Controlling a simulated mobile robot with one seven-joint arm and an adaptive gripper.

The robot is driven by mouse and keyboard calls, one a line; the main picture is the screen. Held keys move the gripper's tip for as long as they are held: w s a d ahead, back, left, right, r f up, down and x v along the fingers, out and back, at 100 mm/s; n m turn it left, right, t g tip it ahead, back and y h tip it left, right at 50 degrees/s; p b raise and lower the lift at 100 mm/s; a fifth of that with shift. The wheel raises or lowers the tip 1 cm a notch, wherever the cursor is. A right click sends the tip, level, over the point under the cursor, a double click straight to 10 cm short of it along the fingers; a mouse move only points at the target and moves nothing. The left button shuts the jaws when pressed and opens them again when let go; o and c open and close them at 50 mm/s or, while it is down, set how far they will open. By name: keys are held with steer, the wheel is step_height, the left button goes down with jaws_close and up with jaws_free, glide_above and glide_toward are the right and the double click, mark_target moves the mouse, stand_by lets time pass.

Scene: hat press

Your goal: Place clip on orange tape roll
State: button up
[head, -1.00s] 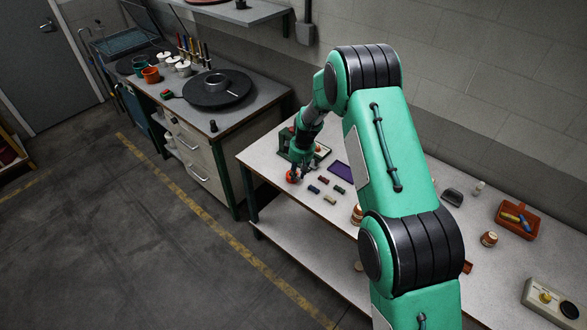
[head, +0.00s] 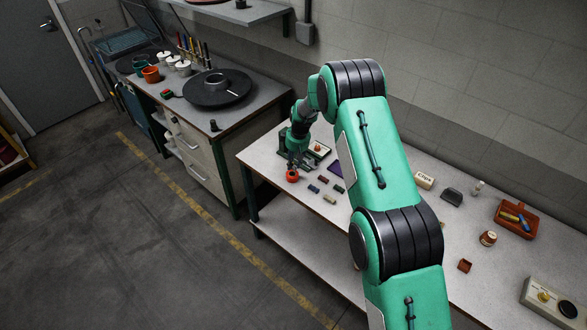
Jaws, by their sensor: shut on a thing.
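The orange tape roll (head: 292,176) lies on the white bench near its left front edge, in the head view. My gripper (head: 292,163) is small and dark in this view, just above and behind the roll, pointing down. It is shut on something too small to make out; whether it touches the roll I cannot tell. Several small clip-like blocks lie to the right of the roll: a dark blue one (head: 313,189), a dark red one (head: 323,180), a tan one (head: 330,199) and a green one (head: 338,190).
My arm crosses the bench's middle.

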mark_target(294, 165)
steer(key=shift+f, duration=1.75)
steer(key=shift+f, duration=0.1)
steer(key=o, duration=1.1)
steer(key=shift+c, duration=0.2)
step_height(294, 165, up, 12)
steer(key=s+d, duration=0.1)
steer(key=shift+d, duration=0.15)
steer(key=shift+s, duration=0.1)
